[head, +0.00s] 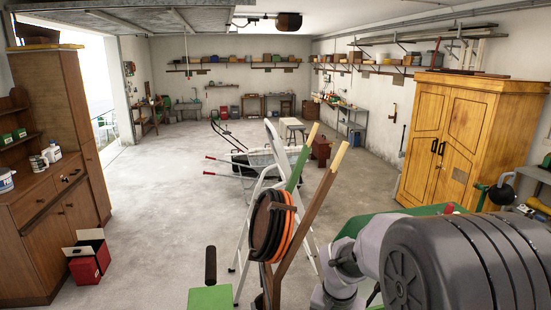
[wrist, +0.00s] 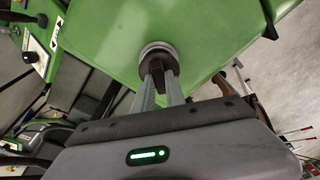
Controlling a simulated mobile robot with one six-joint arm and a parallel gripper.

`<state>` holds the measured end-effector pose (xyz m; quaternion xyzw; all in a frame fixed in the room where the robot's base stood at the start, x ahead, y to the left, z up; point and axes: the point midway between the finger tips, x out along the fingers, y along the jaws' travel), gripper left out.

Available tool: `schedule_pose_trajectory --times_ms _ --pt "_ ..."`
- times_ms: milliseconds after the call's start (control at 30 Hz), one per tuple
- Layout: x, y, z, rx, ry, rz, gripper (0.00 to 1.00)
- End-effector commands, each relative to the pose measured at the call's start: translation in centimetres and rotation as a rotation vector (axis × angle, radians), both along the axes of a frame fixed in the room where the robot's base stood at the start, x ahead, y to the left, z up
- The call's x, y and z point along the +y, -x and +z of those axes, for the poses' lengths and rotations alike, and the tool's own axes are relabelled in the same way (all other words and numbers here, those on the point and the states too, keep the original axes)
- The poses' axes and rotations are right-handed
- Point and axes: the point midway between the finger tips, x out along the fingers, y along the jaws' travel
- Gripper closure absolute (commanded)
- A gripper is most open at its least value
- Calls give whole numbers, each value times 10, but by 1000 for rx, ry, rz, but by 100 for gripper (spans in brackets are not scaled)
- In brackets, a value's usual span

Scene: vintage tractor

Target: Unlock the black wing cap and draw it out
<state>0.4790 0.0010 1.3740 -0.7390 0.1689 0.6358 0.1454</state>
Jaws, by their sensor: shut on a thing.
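The black wing cap (wrist: 154,66) shows in the wrist view as a small dark piece. It sits at a round pale metal neck (wrist: 157,49) on the green tractor body (wrist: 195,35). My gripper (wrist: 158,74) is shut on the cap, with one grey finger on each side of it. The fingers and the gripper's body hide part of the cap. I cannot tell from this view how far the cap is turned or whether it is still seated. In the head view my arm fills the lower right, and the cap and gripper do not show there.
A stepladder (head: 262,190) and a stand with coiled hoses (head: 270,225) are close in front. A yellow wardrobe (head: 455,140) stands at the right. A red box (head: 88,260) lies on the floor at the left. The concrete floor (head: 165,190) at mid-left is clear.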

Motion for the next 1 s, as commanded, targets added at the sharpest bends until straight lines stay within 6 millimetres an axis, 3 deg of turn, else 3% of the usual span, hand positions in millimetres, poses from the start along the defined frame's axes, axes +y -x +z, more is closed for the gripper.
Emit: schedule_pose_trajectory --times_ms 367,1000 --pt "0 0 3 -1 0 0 100" --pt "0 0 49 -1 0 0 100"
